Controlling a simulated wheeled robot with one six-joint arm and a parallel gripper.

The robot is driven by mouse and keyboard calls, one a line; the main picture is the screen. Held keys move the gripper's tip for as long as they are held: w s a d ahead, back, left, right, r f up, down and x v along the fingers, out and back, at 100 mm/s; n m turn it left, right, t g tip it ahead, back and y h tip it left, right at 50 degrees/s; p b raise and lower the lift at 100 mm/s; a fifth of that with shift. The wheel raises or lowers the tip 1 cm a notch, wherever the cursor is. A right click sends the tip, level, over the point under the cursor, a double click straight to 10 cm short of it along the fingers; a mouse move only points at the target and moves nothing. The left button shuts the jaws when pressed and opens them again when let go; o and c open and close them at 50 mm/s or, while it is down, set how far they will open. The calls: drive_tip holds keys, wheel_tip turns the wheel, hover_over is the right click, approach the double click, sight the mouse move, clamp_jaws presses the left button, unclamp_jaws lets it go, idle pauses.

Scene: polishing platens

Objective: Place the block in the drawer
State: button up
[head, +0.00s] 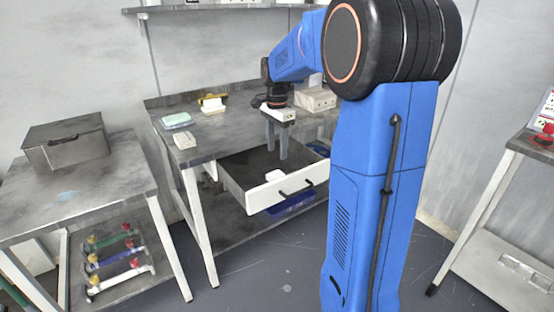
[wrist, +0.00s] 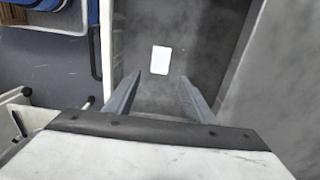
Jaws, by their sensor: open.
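The drawer (head: 253,197) under the middle bench is pulled open, with a white front and two dark handles. A small white block (head: 275,176) lies on the drawer's dark floor, near the front. In the wrist view the white block (wrist: 160,60) lies flat in the drawer (wrist: 205,40), with bare floor around it. My gripper (head: 276,157) points down over the drawer, apart from the block. In the wrist view my gripper (wrist: 159,82) has its two fingers spread, with nothing between them.
On the middle bench are a pale green-topped box (head: 176,121), a small whitish block (head: 184,141), a yellow-and-white item (head: 212,104) and a pale box (head: 316,98). A blue bin (head: 292,206) sits below the drawer. A grey case (head: 66,143) stands on the left table.

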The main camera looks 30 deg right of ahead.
drive_tip(key=s+a+r+n+t, duration=0.1)
drive_tip(key=s+a+r+n, duration=0.1)
drive_tip(key=s+a+n, duration=0.4)
drive_tip(key=s+a+r+n+t, duration=0.1)
drive_tip(key=s+a+r+n, duration=0.2)
drive_tip(key=s, duration=0.5)
drive_tip(key=s+a+f+n+t, duration=0.1)
drive_tip(key=s+a+f+n, duration=0.2)
drive_tip(key=s, duration=0.5)
drive_tip(key=s+a+f+n+t, duration=0.1)
drive_tip(key=s+a+f+n, duration=0.3)
drive_tip(key=s, duration=0.4)
drive_tip(key=shift+s+a+n+t, duration=0.3)
drive_tip(key=shift+n+t, duration=0.1)
drive_tip(key=shift+n, duration=0.4)
